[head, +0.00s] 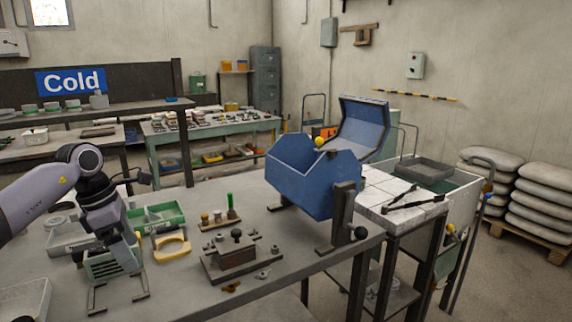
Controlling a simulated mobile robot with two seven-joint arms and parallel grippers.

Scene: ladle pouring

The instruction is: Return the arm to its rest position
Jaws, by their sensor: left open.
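My left arm comes in from the left, its upper part level with the worktable and its wrist bent down. My left gripper (119,302) hangs over the front left of the grey table, fingers pointing down, open and with nothing between them. My right gripper is not in view.

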